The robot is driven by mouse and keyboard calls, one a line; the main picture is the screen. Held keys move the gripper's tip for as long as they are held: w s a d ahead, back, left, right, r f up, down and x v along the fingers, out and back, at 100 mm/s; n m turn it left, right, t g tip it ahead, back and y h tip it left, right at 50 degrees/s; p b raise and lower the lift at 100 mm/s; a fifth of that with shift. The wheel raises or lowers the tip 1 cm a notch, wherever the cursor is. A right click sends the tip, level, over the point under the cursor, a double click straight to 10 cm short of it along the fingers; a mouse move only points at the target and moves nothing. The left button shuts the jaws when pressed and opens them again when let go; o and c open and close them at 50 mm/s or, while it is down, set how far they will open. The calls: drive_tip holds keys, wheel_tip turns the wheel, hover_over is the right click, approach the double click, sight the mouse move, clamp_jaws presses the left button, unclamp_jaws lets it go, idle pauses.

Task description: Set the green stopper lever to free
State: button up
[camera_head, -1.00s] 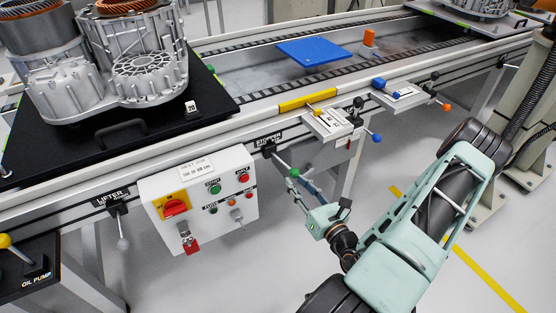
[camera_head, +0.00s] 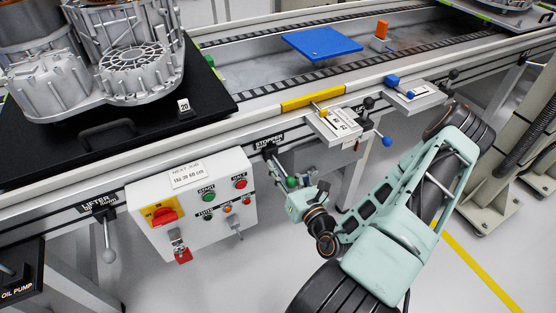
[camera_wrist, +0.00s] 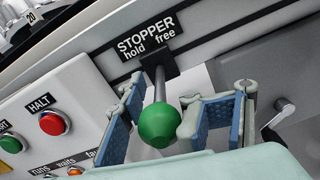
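The green stopper lever has a round green knob (camera_wrist: 158,125) on a thin metal shaft below the STOPPER label (camera_wrist: 152,38). The label reads "hold" on the left and "free" on the right. In the wrist view the shaft hangs nearly straight down, roughly between the two words. The knob also shows in the head view (camera_head: 291,182), on the rail front right of the control box. My gripper (camera_wrist: 168,122) is open, its blue-padded fingers on either side of the knob. The right finger is close to the knob; I cannot tell if it touches.
The control box (camera_head: 190,205) with its buttons stands just left of the lever; a red HALT button (camera_wrist: 53,123) is near my left finger. The lifter lever (camera_head: 108,240) hangs further left. A blue-knobbed lever (camera_head: 386,141) is to the right.

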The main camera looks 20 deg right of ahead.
drive_tip(key=shift+w+a, duration=0.1)
drive_tip(key=shift+w, duration=0.5)
drive_tip(key=shift+o, duration=0.3)
